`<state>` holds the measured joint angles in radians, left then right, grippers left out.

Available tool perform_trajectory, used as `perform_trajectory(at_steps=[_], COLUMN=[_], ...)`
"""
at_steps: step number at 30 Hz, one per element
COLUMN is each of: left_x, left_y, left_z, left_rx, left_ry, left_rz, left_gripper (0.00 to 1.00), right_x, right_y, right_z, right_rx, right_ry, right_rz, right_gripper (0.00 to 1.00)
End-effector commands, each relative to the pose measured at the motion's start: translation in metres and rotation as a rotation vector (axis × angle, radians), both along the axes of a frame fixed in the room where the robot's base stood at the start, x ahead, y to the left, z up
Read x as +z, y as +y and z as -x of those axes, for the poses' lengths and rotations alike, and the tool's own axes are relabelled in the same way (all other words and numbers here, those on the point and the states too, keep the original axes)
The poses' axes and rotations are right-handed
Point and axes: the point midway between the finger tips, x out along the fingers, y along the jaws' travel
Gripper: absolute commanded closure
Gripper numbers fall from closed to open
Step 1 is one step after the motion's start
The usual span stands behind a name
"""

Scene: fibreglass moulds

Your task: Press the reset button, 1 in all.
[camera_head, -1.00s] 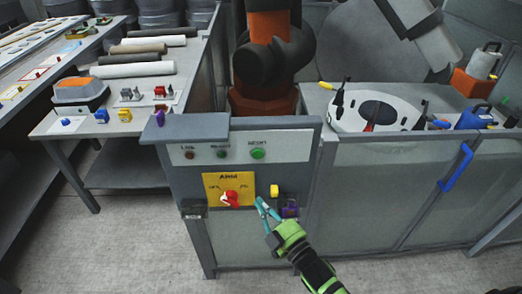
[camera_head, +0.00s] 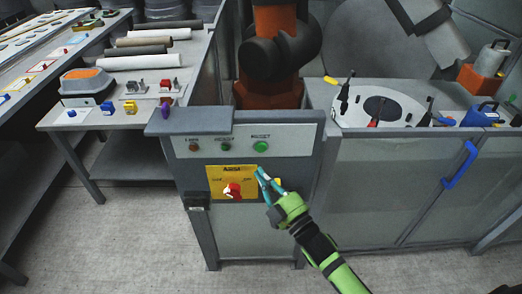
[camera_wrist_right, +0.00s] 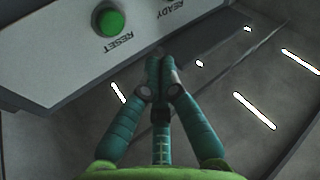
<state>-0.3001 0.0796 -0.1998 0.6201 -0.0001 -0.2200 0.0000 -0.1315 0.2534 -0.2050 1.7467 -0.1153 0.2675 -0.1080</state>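The reset button (camera_head: 261,146) is the larger green round button at the right of the white strip on the grey control cabinet. It also shows in the right wrist view (camera_wrist_right: 110,22), beside the RESET label. My right gripper (camera_head: 263,174) is just below the button in the head view, apart from it, in front of the panel. In the right wrist view its teal fingers (camera_wrist_right: 160,62) come together at the tips with nothing between them, and the button lies beyond them to the upper left. My left gripper is not in view.
The strip also has a red light (camera_head: 194,147) and a small green READY light (camera_head: 226,147). Below is a yellow plate (camera_head: 217,175) with a red knob (camera_head: 232,190). A grey ledge (camera_head: 190,120) juts out above the strip. Floor in front is clear.

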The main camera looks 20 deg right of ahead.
Motion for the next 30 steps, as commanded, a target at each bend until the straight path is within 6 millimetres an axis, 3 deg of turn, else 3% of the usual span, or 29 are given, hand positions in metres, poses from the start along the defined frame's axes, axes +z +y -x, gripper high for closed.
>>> perform_trajectory(at_steps=[12, 30], left_x=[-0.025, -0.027], left_y=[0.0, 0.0], left_z=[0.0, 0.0], left_rx=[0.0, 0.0], left_ry=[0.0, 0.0], left_rz=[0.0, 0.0], left_gripper=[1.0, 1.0], right_x=[-0.002, 0.0], right_y=[-0.015, -0.018], right_z=[-0.052, -0.061], right_rx=[0.0, 0.0], right_ry=[-0.001, 0.001], right_rz=[0.001, 0.0], right_gripper=[1.0, 1.0])
